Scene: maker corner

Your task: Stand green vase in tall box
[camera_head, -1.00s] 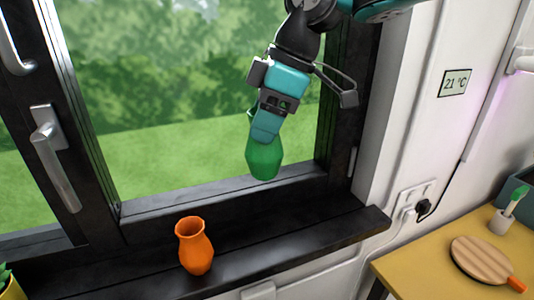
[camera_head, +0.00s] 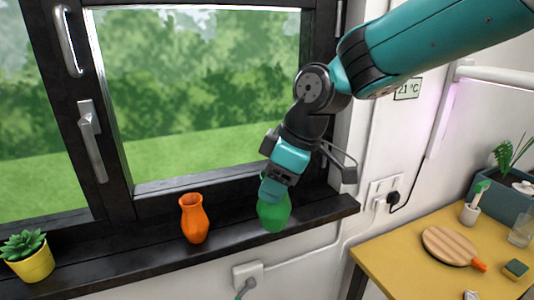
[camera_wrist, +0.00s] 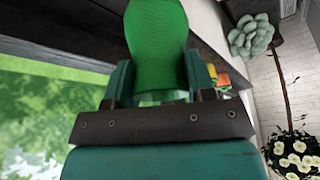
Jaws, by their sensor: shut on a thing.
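The green vase (camera_head: 274,215) is held by my gripper (camera_head: 270,192), in front of or above the right part of the dark windowsill in the head view. Whether its base touches the sill I cannot tell. In the wrist view the green vase (camera_wrist: 157,45) sits between the two teal fingers of my gripper (camera_wrist: 157,85), which are shut on it. My gripper hides the upper part of the vase in the head view. I see no tall box in either view.
An orange vase (camera_head: 195,218) stands on the windowsill (camera_head: 120,250), left of the green one. A potted succulent (camera_head: 29,257) is at the far left. A yellow table (camera_head: 400,262) at right bears a round wooden board (camera_head: 450,245), a sponge (camera_head: 516,268) and a planter (camera_head: 500,196).

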